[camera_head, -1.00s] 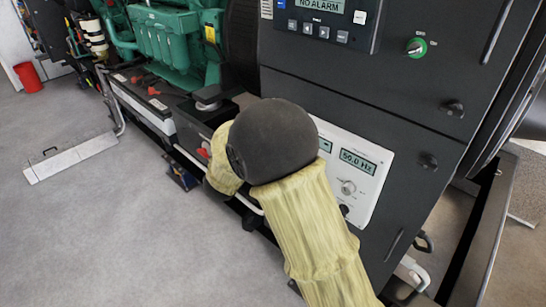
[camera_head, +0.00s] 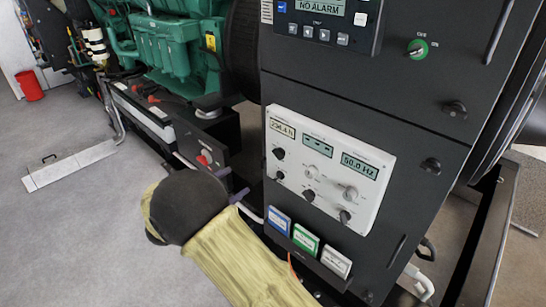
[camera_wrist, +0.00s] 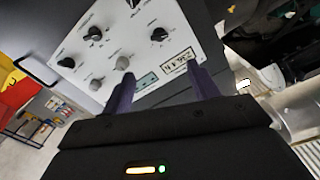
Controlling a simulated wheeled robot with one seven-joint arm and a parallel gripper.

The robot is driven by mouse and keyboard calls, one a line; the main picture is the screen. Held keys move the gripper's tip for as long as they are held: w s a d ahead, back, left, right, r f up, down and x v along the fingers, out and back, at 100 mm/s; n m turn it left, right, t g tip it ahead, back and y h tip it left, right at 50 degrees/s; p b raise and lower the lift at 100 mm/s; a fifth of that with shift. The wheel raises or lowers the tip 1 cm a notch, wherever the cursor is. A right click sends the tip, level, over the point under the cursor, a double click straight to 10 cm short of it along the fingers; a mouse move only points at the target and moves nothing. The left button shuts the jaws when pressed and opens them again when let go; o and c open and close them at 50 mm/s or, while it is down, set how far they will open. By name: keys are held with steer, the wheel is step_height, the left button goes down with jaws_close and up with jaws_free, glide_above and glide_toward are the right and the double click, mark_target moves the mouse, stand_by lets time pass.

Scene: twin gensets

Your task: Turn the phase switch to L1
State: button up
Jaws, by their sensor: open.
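The white meter panel (camera_head: 325,170) on the dark cabinet carries three displays and several black and pale knobs. Its right display (camera_head: 360,165) reads 50.0 Hz. The labels are too small to read, so I cannot tell which knob is the phase switch or where it points. My gripper (camera_head: 232,185) is open and empty, left of the panel and apart from it in the head view. In the wrist view my gripper's two purple fingers (camera_wrist: 160,72) stand apart in front of the panel (camera_wrist: 110,40). A black knob (camera_wrist: 159,34) shows beyond them, and other knobs lie to the left.
A holder below the panel carries blue, green and white cards (camera_head: 306,239). A red switch (camera_head: 205,158) sits on a dark box beside my gripper. The green engine (camera_head: 165,45) is behind. A cabinet handle (camera_wrist: 38,70) shows in the wrist view. Grey floor lies open at left.

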mark_target(276, 156)
steer(key=p+x, duration=0.4)
steer(key=x, duration=1.2)
steer(key=shift+w+d, duration=0.1)
steer(key=shift+f, duration=0.1)
steer(key=c, duration=1)
